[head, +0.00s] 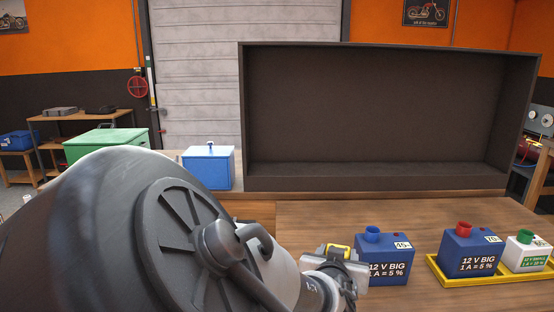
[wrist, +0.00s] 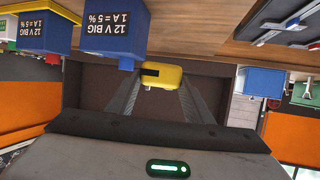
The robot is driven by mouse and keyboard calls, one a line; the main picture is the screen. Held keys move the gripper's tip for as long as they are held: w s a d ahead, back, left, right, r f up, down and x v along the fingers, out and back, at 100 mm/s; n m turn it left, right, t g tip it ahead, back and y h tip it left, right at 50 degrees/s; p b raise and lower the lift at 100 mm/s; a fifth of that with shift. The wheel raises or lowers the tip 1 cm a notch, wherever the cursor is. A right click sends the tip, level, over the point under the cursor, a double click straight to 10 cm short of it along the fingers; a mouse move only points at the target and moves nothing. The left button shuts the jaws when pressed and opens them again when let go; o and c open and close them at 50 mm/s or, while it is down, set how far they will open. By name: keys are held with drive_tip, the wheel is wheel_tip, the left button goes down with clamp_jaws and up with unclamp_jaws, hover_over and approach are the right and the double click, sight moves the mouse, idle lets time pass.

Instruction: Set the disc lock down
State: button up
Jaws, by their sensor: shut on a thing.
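The disc lock (wrist: 162,75) is a small yellow body with a dark slot or mark on its face. In the wrist view it sits between the tips of my gripper (wrist: 160,88), whose fingers are closed on it. In the head view the yellow of the lock (head: 343,249) shows at my gripper (head: 346,262), just left of the blue battery box (head: 384,258). My arm hides much of the table around it. I cannot tell how high the lock is above the table top.
On the wooden table (head: 310,220) a blue-and-red-capped battery (head: 470,250) and a white one (head: 526,252) stand in a yellow tray (head: 443,275). A large dark open-fronted box (head: 370,183) stands behind, with a blue box (head: 208,168) to its left. Bare wood lies between.

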wheel_tip(320, 180, up, 9)
drive_tip(key=p, duration=0.6)
drive_tip(key=shift+f, duration=0.15)
drive_tip(key=shift+f, duration=0.1)
